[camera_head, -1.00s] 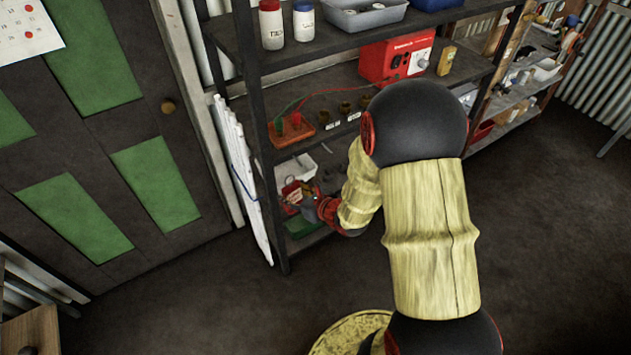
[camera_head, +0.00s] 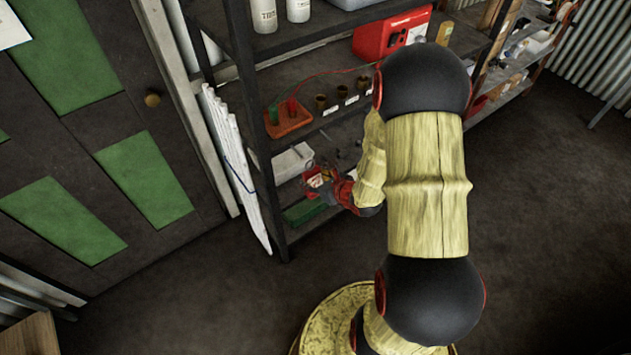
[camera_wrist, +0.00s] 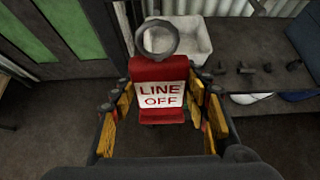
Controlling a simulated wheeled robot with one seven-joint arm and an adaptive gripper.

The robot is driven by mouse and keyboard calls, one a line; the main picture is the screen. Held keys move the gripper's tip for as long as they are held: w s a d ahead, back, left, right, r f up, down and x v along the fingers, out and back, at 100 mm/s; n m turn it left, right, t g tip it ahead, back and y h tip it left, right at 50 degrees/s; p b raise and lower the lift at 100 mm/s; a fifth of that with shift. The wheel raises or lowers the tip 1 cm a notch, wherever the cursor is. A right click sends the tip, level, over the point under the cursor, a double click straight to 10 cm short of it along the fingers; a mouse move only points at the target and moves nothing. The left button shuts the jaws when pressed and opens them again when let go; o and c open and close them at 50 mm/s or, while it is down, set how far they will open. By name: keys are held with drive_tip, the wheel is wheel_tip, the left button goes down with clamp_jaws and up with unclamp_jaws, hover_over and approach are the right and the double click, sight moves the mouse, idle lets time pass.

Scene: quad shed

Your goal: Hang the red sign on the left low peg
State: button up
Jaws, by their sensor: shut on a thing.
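The red sign (camera_wrist: 163,71) carries a white "LINE OFF" label and has a grey ring at its top. In the wrist view it sits between the yellow-padded fingers of my gripper (camera_wrist: 162,104), which is shut on it. The ring stands up above the fingers in front of a white bin. In the head view the small red sign (camera_head: 312,174) is at my gripper (camera_head: 322,182), by the lower part of the rack. I cannot make out the left low peg for certain; small dark pieces (camera_wrist: 245,69) show right of the bin.
The white bin (camera_head: 293,163) stands on a low shelf, with a green item (camera_head: 303,212) below. The dark rack post (camera_head: 264,150) and leaning white boards (camera_head: 235,170) are to the left. A red-orange tray (camera_head: 288,122) and small brass-coloured cups are on the shelf above. The floor in front is clear.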

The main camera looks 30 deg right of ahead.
sight(313, 172)
drive_tip(key=w+f+b, duration=0.1)
drive_tip(key=w, duration=0.6)
drive_tip(key=shift+w+a+f+b, duration=0.15)
drive_tip(key=shift+w+f+b, duration=0.1)
drive_tip(key=shift+b, duration=0.15)
idle(0.5)
idle(0.6)
drive_tip(key=o, duration=1.3)
drive_tip(key=shift+c, duration=0.2)
drive_tip(key=v, duration=1.2)
